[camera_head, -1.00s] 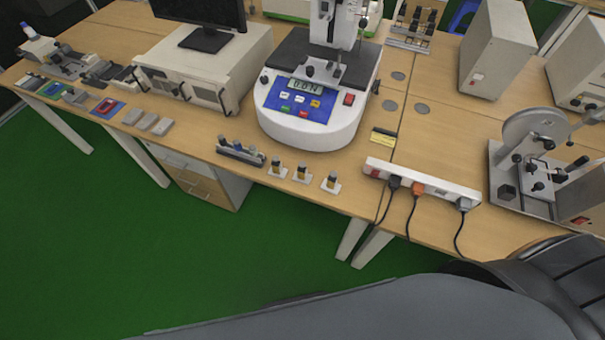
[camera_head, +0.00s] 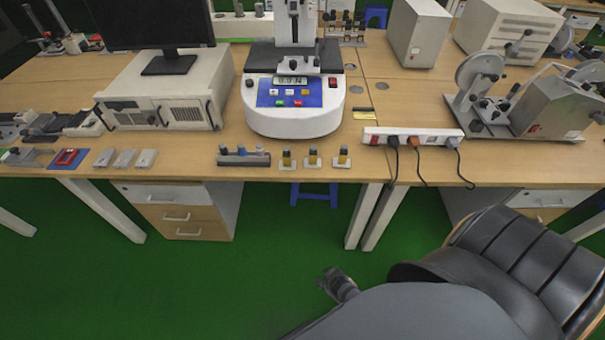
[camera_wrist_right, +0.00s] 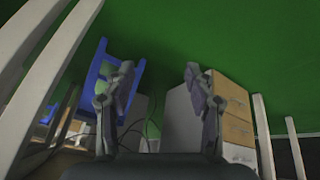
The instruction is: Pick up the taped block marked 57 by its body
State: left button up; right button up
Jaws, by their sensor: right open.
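Three small dark-topped blocks with yellow bands stand upright on white bases near the front edge of the table: a left one (camera_head: 287,158), a middle one (camera_head: 313,156) and a right one (camera_head: 342,156). Their markings are too small to read, so I cannot tell which is 57. My right gripper (camera_head: 330,279) is low over the green floor, in front of and below the table, well apart from the blocks. In the right wrist view the right gripper (camera_wrist_right: 158,76) is open and empty. My left gripper is not in view.
A dark holder (camera_head: 243,157) stands left of the blocks, a test stand (camera_head: 294,115) behind them. A power strip (camera_head: 412,136) with hanging cables lies to the right. A black chair (camera_head: 500,260) is at lower right. A blue stool (camera_head: 315,192) and drawers (camera_head: 180,215) are under the table.

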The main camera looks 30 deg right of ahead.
jog(key=w+r+t+h+b, duration=0.1)
jog(key=w+r+t+b, duration=0.2)
jog(key=w+b, duration=0.55)
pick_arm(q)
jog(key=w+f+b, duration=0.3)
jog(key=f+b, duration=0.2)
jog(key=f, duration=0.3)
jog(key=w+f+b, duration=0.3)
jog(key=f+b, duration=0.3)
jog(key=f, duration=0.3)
pick_arm(e)
jog(key=m+t+h, duration=0.6)
jog(key=t+h, duration=0.1)
send_near(313, 159)
jog(key=p+x, duration=0.1)
jog(key=x, duration=0.3)
jog(key=shift+w+f, duration=0.1)
jog(key=shift+w, duration=0.2)
jog(key=p+x, duration=0.1)
jog(key=x, duration=0.4)
jog(key=shift+d+p, duration=0.2)
jog(key=shift+p, duration=0.1)
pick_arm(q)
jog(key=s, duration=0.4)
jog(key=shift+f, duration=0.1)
pick_arm(e)
grip_shut()
